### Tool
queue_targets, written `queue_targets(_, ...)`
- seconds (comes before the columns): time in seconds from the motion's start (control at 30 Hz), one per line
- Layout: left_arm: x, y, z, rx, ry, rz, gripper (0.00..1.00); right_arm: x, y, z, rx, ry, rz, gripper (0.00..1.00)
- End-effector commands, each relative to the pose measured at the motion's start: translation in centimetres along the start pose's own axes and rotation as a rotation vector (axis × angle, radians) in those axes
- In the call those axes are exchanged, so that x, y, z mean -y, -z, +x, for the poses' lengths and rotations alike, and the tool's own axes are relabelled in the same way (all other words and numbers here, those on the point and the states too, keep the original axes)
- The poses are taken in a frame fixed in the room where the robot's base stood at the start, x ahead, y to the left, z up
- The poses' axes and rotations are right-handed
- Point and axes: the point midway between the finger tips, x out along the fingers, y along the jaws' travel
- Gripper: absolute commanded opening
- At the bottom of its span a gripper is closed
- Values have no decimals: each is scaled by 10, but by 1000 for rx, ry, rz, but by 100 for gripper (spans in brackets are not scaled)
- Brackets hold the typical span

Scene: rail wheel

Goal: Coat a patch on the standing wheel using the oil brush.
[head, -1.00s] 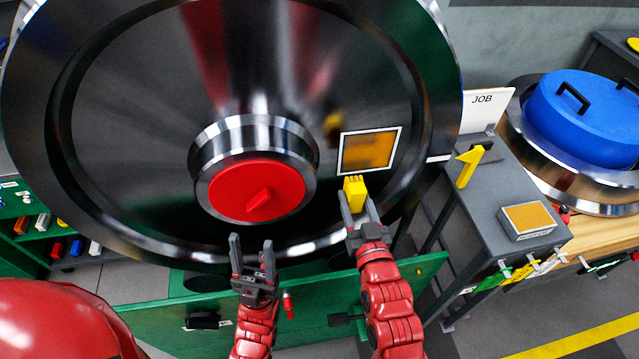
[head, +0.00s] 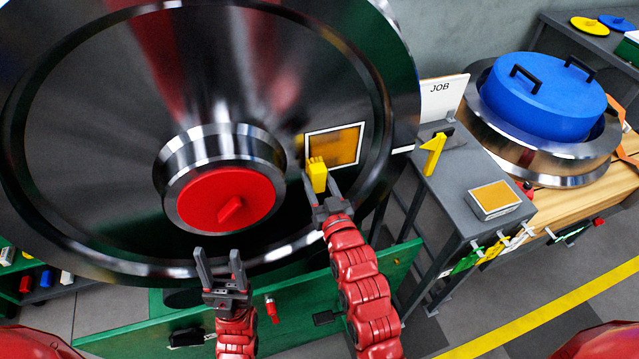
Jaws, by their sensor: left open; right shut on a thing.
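The standing wheel (head: 115,135) is a large shiny steel disc with a red hub cap (head: 205,202). A white-framed square patch (head: 338,147) on its right side has an amber, uneven film inside. My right gripper (head: 320,192) is shut on the yellow oil brush (head: 317,174). The brush is upright in front of the patch's lower left corner; I cannot tell whether its bristles touch the wheel. My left gripper (head: 220,262) is open and empty, low in front of the wheel and below the hub.
A grey stand (head: 455,205) at the right carries a JOB card (head: 440,97), a yellow angled piece (head: 433,155) and a small box with an amber top (head: 494,198). A blue-lidded wheel (head: 550,105) lies behind it. A green bench (head: 300,300) stands under the standing wheel.

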Motion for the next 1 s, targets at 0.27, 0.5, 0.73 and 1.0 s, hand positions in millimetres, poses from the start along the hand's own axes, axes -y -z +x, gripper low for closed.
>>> queue_targets(0.27, 0, 0, 0, 0, 0, 0, 55, 0, 0, 0, -1, 0, 0, 5)
queue_targets(0.5, 0, 0, 0, 0, 0, 0, 55, 0, 0, 0, -1, 0, 0, 5)
queue_targets(0.73, 0, 0, -2, 0, 0, 0, 55, 0, 0, 5, -1, 0, 0, 5)
queue_targets(1.0, 0, -1, -4, 0, 0, 0, 55, 0, 0, 10, -1, 0, 0, 5)
